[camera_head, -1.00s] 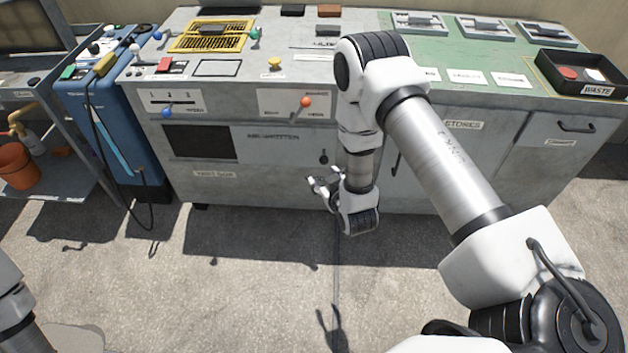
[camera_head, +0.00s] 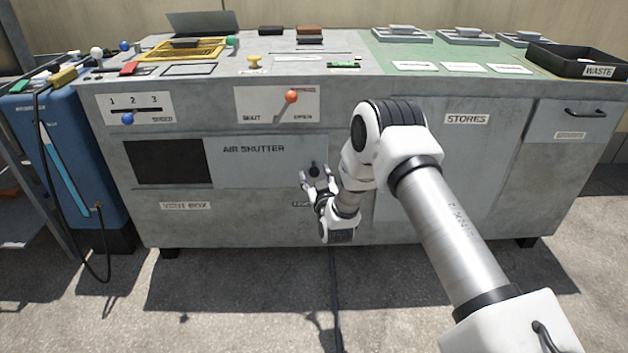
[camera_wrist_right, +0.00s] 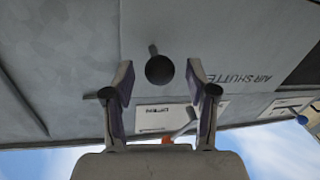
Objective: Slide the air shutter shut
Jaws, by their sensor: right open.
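The air shutter (camera_head: 255,165) is a light grey sliding panel on the cabinet front, labelled AIR SHUTTER. A dark opening (camera_head: 168,162) shows uncovered to its left. A small dark knob (camera_head: 314,167) sits near the panel's right end. My right gripper (camera_head: 317,180) is open in front of the knob. In the right wrist view, turned upside down, the knob (camera_wrist_right: 159,70) lies between the two spread fingertips of my right gripper (camera_wrist_right: 160,78), with no visible contact on either side. My left gripper is out of view.
Above the shutter are an orange-knobbed lever (camera_head: 291,97) and a blue speed slider knob (camera_head: 128,118). A blue unit (camera_head: 62,160) with a hanging cable stands at the left. A black waste tray (camera_head: 575,60) sits at the back right.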

